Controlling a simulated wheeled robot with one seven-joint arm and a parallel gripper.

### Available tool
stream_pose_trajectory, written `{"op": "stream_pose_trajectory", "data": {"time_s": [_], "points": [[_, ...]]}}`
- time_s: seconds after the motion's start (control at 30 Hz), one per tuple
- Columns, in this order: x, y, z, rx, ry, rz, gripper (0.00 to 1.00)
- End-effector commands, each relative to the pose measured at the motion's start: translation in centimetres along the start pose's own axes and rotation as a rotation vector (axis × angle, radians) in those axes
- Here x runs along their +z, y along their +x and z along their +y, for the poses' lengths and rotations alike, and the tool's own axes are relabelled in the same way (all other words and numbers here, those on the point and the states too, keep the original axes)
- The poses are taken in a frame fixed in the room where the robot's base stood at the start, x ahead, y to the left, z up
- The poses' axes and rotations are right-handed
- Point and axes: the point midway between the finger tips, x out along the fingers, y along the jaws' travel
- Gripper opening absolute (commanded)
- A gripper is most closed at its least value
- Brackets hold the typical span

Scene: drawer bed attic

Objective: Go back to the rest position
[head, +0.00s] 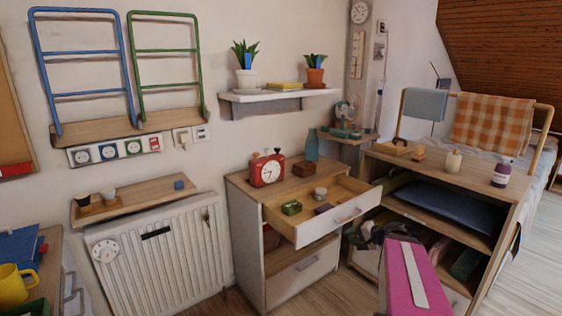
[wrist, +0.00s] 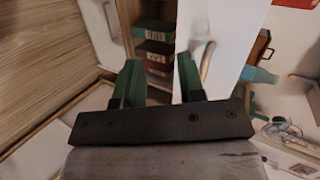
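My gripper (wrist: 160,82) shows in the wrist view with its two green fingers apart and nothing seen held between them. In the head view my pink arm link rises at the lower right, in front of the low shelf unit; the fingers cannot be made out clearly there. The cabinet's top drawer (head: 343,214) is pulled open, with a green item (head: 292,208), a dark purple item (head: 324,209) and a grey round item (head: 320,193) in it. The wrist view looks past the fingers at red and dark items (wrist: 155,52) in a wooden shelf.
A red clock (head: 267,170) and a blue bottle (head: 312,146) stand on the cabinet. A wooden unit (head: 450,172) with a purple-labelled bottle (head: 501,173) stands right, near my arm. A white radiator (head: 160,258) is left. Bare floor (head: 540,245) shows at the far right.

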Motion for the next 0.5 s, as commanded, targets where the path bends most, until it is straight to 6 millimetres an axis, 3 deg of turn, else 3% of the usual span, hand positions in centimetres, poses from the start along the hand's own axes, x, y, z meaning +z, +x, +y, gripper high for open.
{"op": "stream_pose_trajectory", "data": {"time_s": [0.03, 0.2, 0.5], "points": [[1.8, 1.3, 0.2, 0.064, -0.034, -0.047, 0.36], [6.7, 4.4, 2.0, 0.312, -0.166, -0.192, 0.36], [13.0, 6.3, 4.8, 0.751, -0.435, -0.369, 0.36]]}}
